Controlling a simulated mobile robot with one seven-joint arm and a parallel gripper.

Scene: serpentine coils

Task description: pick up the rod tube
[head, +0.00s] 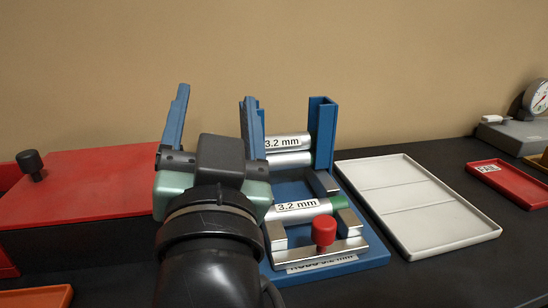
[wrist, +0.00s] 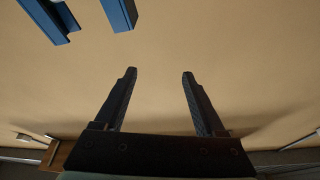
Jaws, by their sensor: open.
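Silver rod tubes marked "3.2 mm" lie on their sides in a blue rack. One tube (head: 288,143) is at the back between the uprights, with another silver tube (head: 290,159) just below it. A third tube (head: 297,209), with a green end, lies at the front behind a metal bar. My gripper (head: 215,94) is open, its fingers pointing up and away, left of the rack's right upright and partly covering the tubes' left ends. In the wrist view my gripper (wrist: 160,72) has nothing between its fingers.
The blue rack (head: 365,257) has a red knob (head: 324,231) at its front. A red box (head: 75,190) stands left. A white divided tray (head: 408,203) and a small red tray (head: 513,187) lie right, near a dial gauge (head: 537,97). A tan wall (head: 420,60) is behind.

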